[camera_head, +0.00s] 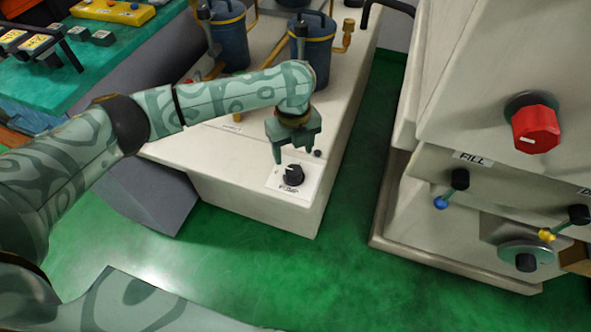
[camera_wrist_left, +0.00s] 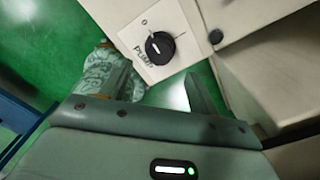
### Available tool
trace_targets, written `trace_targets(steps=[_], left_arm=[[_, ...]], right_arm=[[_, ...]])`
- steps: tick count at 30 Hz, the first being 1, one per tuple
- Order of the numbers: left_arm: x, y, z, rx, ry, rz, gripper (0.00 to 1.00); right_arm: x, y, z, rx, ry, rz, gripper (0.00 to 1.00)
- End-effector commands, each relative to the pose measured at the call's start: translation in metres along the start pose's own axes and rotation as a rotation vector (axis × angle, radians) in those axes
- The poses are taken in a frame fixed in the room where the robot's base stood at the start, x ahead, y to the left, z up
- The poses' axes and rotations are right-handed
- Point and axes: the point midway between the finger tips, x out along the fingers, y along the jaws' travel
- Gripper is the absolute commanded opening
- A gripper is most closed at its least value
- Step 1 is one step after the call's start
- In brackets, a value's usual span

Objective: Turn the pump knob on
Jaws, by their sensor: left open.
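The pump knob (camera_head: 293,174) is a round black knob on a white plate at the front end of a cream cabinet top. In the left wrist view the knob (camera_wrist_left: 160,46) has a white pointer line, with the word PUMP and a 0 mark on the plate around it. I cannot tell its exact setting. My left gripper (camera_head: 294,153) is open and empty, pointing down just above and behind the knob in the head view. In the left wrist view the knob lies beyond the open fingers (camera_wrist_left: 158,88), apart from them. My right gripper is out of view.
Blue canisters (camera_head: 311,52) with brass pipes stand on the cabinet (camera_head: 255,190) behind my gripper. A cream machine at the right carries a red knob (camera_head: 535,129), a FILL valve with a blue tip (camera_head: 441,202) and a yellow-tipped lever (camera_head: 546,235). Green floor lies between them.

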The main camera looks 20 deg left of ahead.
Motion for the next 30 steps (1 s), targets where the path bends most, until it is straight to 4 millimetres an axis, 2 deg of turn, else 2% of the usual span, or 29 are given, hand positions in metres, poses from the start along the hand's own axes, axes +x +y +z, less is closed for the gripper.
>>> trace_targets(steps=[1, 3, 9, 14, 22, 23, 27, 30], left_arm=[[0.022, 0.000, 0.000, -0.001, 0.006, 0.004, 0.61], [0.038, 0.000, -0.001, -0.001, 0.005, 0.004, 0.61], [0.068, 0.000, 0.000, -0.001, 0.003, 0.001, 0.61], [0.076, -0.001, 0.000, -0.001, 0.000, -0.001, 0.61], [0.075, -0.001, 0.000, -0.001, -0.001, -0.002, 0.61], [0.075, -0.001, 0.000, -0.001, -0.001, -0.002, 0.56], [0.075, -0.001, 0.000, -0.001, -0.001, -0.002, 0.17], [0.075, -0.001, 0.000, -0.001, -0.001, -0.002, 0.17]], right_arm=[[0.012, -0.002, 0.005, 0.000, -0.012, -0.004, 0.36], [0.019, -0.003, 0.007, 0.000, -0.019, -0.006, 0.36], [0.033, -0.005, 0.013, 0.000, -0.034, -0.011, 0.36], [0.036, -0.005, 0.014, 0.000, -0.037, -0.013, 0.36], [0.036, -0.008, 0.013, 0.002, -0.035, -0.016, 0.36], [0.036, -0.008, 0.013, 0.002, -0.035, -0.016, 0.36], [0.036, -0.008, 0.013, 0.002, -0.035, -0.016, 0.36], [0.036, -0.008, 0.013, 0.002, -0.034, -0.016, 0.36]])
